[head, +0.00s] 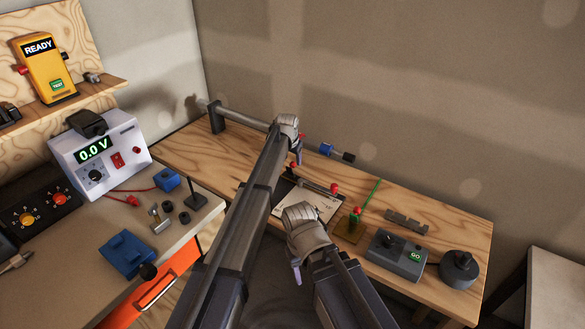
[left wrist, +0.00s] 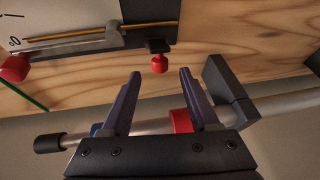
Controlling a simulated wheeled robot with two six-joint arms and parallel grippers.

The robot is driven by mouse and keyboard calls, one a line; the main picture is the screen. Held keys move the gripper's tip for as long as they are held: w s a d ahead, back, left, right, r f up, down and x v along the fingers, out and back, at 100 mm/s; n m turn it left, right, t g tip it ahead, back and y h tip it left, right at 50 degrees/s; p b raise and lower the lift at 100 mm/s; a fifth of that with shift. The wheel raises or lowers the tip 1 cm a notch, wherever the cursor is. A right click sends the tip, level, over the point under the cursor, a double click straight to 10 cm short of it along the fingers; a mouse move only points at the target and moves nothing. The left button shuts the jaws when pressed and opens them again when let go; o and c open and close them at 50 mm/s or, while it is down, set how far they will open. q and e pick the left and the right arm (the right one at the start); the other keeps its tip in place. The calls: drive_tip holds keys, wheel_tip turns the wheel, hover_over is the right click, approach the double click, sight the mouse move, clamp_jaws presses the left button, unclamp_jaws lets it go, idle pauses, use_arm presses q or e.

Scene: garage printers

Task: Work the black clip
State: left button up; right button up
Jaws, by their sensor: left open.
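A small black piece with a red knob (left wrist: 159,48), which may be the black clip, sits at the edge of a dark board in the left wrist view. Its red knob also shows in the head view (head: 292,166), just below my left gripper. My left gripper (head: 296,156) is open; its two purple fingers (left wrist: 160,85) point toward the black piece, apart from it, with nothing between the tips. A metal rod with red and blue rings passes behind the fingers. My right gripper (head: 296,270) hangs nearer the front; its finger opening is hidden.
The metal rod (head: 250,121) runs above the wooden bench from a dark stand (head: 217,118). A second red knob (head: 334,188), a grey GO box (head: 395,257) and a dark round weight (head: 459,267) lie to the right. A meter (head: 103,152) and blue box (head: 126,253) stand left.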

sight(293, 163)
use_arm(q)
drive_tip(key=b+x, duration=0.2)
drive_tip(key=x, duration=0.2)
drive_tip(key=shift+b, duration=0.3)
clamp_jaws()
idle(0.3)
